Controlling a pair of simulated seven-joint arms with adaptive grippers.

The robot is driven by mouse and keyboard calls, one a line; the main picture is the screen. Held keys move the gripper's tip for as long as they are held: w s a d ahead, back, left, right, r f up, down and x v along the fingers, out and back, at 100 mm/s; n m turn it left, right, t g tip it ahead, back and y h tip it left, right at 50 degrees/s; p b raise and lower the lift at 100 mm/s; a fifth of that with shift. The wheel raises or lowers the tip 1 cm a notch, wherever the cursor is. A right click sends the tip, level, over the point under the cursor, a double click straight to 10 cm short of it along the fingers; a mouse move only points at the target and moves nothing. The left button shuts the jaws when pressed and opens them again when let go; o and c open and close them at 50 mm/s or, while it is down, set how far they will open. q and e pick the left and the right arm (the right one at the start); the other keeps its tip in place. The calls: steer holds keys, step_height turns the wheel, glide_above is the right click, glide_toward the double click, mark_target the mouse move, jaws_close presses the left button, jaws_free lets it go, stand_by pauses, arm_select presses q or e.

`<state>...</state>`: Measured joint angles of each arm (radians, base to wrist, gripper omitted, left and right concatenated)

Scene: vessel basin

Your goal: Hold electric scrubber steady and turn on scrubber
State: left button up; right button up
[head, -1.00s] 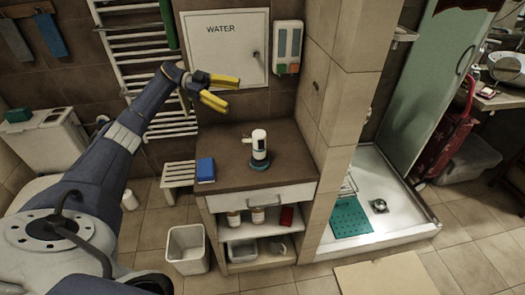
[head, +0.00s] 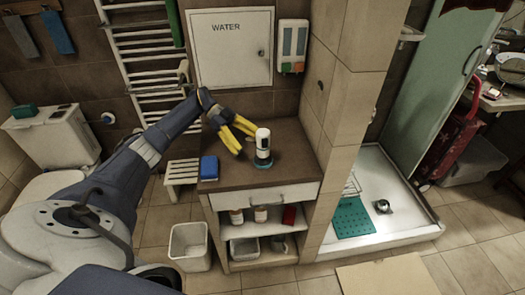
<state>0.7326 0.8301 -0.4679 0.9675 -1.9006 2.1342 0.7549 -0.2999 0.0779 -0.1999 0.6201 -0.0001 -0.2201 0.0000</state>
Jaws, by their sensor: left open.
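The electric scrubber (head: 263,142), white with a dark teal base, stands upright on the brown top of a low cabinet. My left gripper (head: 245,143), with yellow fingers, is open just to the left of the scrubber and points down towards it. One finger reaches in front of the scrubber's left side, and the other ends near its upper part. The part of the scrubber that sticks out to the left is hidden by the fingers. I cannot tell whether the fingers touch it. My right gripper is not in view.
A blue box (head: 209,168) lies on the left of the cabinet top (head: 290,170). A tiled pillar (head: 325,120) rises close to the right of the cabinet. A white bin (head: 189,247) stands on the floor. The WATER panel (head: 232,50) is on the wall behind.

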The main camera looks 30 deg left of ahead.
mark_target(261, 154)
arm_select(q)
steer(key=x, duration=0.5)
steer(key=shift+d+f, duration=0.15)
steer(key=shift+d, duration=0.15)
steer(key=shift+d+f, duration=0.3)
steer(key=shift+d, duration=0.25)
